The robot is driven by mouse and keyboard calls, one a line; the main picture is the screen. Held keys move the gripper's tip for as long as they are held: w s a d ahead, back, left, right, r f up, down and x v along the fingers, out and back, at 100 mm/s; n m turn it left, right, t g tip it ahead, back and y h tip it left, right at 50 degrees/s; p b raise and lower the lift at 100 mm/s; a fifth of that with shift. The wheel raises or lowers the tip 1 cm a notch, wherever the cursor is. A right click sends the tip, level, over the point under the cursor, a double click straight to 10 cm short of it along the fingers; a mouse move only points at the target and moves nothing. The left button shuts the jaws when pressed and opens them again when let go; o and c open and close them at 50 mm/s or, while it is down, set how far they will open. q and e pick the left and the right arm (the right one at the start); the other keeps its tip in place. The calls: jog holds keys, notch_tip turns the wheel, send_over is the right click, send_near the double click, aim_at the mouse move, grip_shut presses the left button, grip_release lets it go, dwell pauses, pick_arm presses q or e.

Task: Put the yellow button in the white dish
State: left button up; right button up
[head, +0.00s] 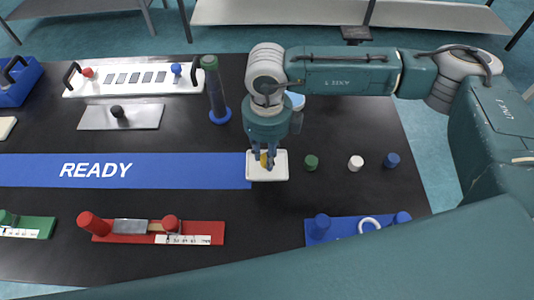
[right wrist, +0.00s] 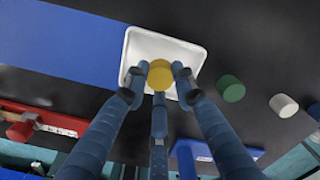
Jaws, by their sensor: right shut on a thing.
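The yellow button (right wrist: 160,76) is held between the fingers of my right gripper (right wrist: 158,84), over the white dish in the right wrist view. In the head view the button (head: 264,160) is partly hidden by the fingers of the right gripper (head: 265,155). The white dish (head: 280,175) is a shallow square tray at the right end of the blue READY strip; it also shows in the right wrist view (right wrist: 186,50). The gripper points down into the dish area. I cannot tell whether the button touches the dish floor. My left gripper is not in view.
Green (head: 311,162), white (head: 356,162) and blue (head: 392,159) buttons stand right of the dish. A dark cylinder on a blue base (head: 220,115) stands left of my arm. A blue fixture (head: 345,228) and a red one (head: 200,228) lie nearer the front.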

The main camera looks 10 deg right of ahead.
jog(key=shift+f, duration=0.45)
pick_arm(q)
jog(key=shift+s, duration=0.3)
pick_arm(e)
jog(key=shift+f, duration=0.2)
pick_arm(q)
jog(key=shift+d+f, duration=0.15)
pick_arm(e)
jog(key=o, duration=1)
jog(key=shift+c, duration=0.2)
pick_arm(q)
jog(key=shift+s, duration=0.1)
pick_arm(e)
jog(key=shift+r, duration=0.55)
pick_arm(q)
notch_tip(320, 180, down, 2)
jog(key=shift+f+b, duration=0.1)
jog(key=shift+b, duration=1.15)
pick_arm(e)
notch_tip(320, 180, up, 11)
jog(key=shift+r, duration=0.15)
